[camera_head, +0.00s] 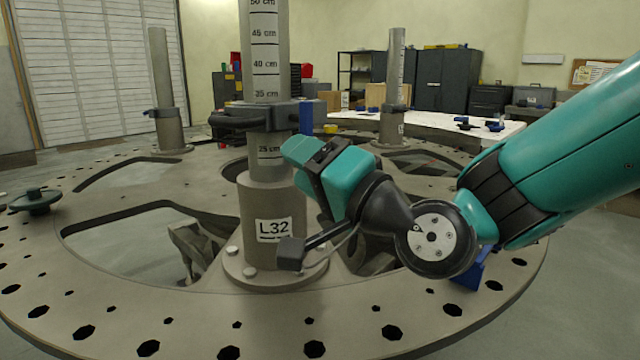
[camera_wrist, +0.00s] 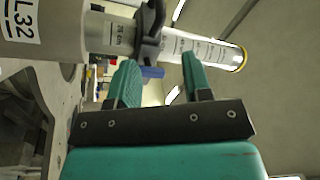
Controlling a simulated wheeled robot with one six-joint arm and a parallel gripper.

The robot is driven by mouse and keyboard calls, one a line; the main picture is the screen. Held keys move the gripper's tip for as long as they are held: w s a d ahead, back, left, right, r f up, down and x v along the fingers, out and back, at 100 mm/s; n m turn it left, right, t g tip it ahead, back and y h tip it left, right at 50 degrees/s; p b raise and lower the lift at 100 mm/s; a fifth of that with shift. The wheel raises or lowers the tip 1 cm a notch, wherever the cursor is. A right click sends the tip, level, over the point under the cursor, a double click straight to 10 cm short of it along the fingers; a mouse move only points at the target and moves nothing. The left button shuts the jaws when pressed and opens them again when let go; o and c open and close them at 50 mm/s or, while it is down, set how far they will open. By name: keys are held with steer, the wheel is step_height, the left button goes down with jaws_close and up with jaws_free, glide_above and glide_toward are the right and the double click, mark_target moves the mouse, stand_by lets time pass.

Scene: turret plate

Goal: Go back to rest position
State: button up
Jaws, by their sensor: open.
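My gripper (camera_head: 298,150) is at the centre of the head view, in front of the post (camera_head: 265,60) labelled L32, just below its dark collar (camera_head: 270,115). In the wrist view my gripper (camera_wrist: 160,72) shows two teal fingers spread apart with nothing between them. The post (camera_wrist: 100,35) and its collar (camera_wrist: 150,35) appear sideways beyond the fingertips. The collar sits around the post between the 25 cm and 35 cm marks. I cannot tell whether the fingers touch the post.
The round turret plate (camera_head: 130,300) has cut-outs and holes. Two more posts with collars stand behind, at left (camera_head: 162,90) and right (camera_head: 394,80). A dark knob (camera_head: 36,200) is on the left edge. A white table (camera_head: 440,128) and dark cabinets (camera_head: 442,80) stand at the back.

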steer(key=shift+d, duration=0.1)
steer(key=s+d+f+n+g+h+p, duration=0.2)
steer(key=s+d+n+g+h+p, duration=0.2)
steer(key=s, duration=0.5)
steer(key=s+d+f+n+g+h+p, duration=0.3)
steer(key=s+d+n+g+h+p, duration=0.2)
steer(key=s+d+g, duration=0.4)
steer(key=shift+s+d+n+g+h, duration=0.25)
steer(key=shift+s+n+g+h, duration=0.15)
steer(key=shift+s+n+g, duration=0.5)
steer(key=shift+w+f, duration=0.1)
steer(key=shift+w, duration=0.05)
